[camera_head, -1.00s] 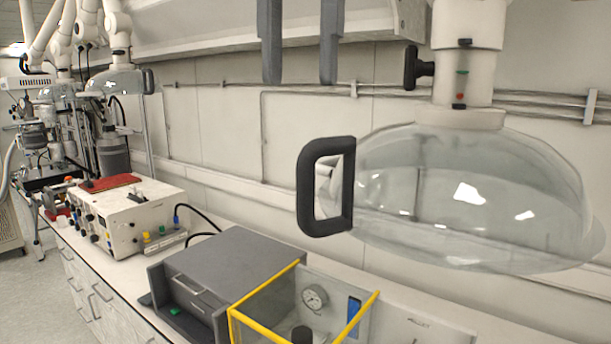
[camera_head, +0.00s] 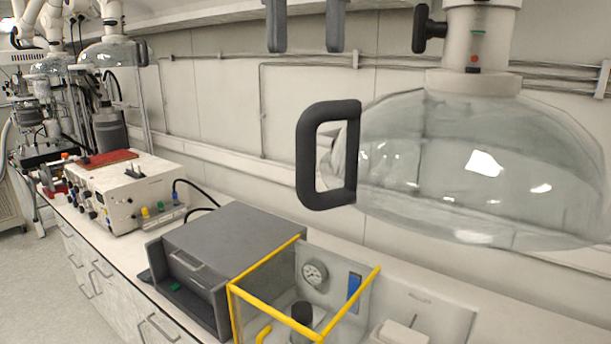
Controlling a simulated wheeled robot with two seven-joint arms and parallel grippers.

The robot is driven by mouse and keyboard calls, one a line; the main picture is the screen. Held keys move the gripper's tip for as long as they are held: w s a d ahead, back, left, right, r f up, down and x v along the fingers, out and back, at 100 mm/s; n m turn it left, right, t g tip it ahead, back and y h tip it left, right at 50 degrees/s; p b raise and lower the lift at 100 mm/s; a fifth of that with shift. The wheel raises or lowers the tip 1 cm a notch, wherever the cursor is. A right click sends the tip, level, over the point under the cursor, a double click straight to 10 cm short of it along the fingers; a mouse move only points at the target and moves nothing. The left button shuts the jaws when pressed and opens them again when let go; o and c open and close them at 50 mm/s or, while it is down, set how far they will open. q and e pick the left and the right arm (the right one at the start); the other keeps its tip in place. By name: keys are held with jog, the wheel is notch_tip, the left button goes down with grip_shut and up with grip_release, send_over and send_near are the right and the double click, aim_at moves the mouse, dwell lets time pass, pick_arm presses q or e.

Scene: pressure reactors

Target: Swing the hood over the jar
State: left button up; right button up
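The hood (camera_head: 470,190) is a clear dome on a white arm at the right, with a black loop handle (camera_head: 307,155) on its left side. My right gripper (camera_head: 304,48) shows at the top edge as two dark fingers held apart, with nothing between them. It is above the handle in the picture and not touching it. A small dark-topped vessel (camera_head: 302,314) stands inside the yellow-framed box, and a grey jar (camera_head: 110,132) stands far left below another hood. I cannot tell which is the task's jar. My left gripper does not show.
The yellow-framed clear box (camera_head: 268,288) with a gauge stands at the bottom centre, beside a grey box (camera_head: 235,245). A white instrument (camera_head: 128,190) with knobs is further left. A black knob (camera_head: 428,30) sticks out of the hood's arm. The wall runs close behind.

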aim_at(306, 204)
jog(key=shift+s+f, duration=0.1)
jog(key=shift+f, duration=0.7)
notch_tip(306, 204, down, 14)
jog(key=p, duration=0.3)
jog(key=shift+r, duration=0.2)
grip_shut()
